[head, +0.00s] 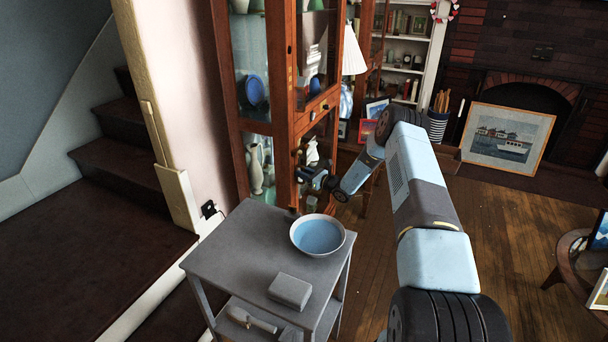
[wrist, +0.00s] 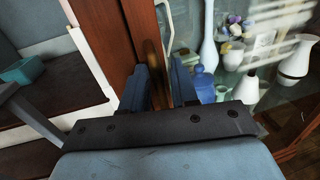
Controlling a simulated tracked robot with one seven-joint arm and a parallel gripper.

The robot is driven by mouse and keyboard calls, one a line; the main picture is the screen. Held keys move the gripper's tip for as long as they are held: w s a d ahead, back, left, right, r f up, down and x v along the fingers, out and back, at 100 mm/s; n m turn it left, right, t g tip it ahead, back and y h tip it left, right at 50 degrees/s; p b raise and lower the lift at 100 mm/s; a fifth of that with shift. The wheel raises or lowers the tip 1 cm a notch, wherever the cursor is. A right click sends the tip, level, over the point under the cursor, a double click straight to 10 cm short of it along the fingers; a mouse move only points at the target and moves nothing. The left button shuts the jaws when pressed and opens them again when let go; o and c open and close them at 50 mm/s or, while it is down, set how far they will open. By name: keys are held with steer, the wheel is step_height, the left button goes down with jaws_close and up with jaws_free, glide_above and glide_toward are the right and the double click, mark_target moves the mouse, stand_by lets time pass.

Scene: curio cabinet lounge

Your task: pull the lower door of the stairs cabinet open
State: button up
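The stairs cabinet (head: 281,75) is a tall reddish-brown wooden case with glass panes, standing beside the stairs. Its lower door (head: 302,143) is partly hidden by my arm; I cannot tell in the head view whether it stands ajar. In the wrist view the wooden door frame (wrist: 145,28) runs up past my fingers, with glass to its right. A brass-brown handle (wrist: 152,66) shows on it. My gripper (head: 304,178) is at the lower door. In the wrist view my gripper (wrist: 160,88) has its fingers apart, one each side of the handle, with a gap visible on the right.
A grey side table (head: 240,247) with a blue bowl (head: 318,236) and a grey box (head: 290,291) stands before the cabinet. Vases (wrist: 208,45) stand behind the glass. Stairs (head: 110,160) rise at the left. Wooden floor (head: 370,240) is clear right of the table.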

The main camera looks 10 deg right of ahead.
jaws_close()
steer(key=shift+d, duration=0.15)
stand_by(0.4)
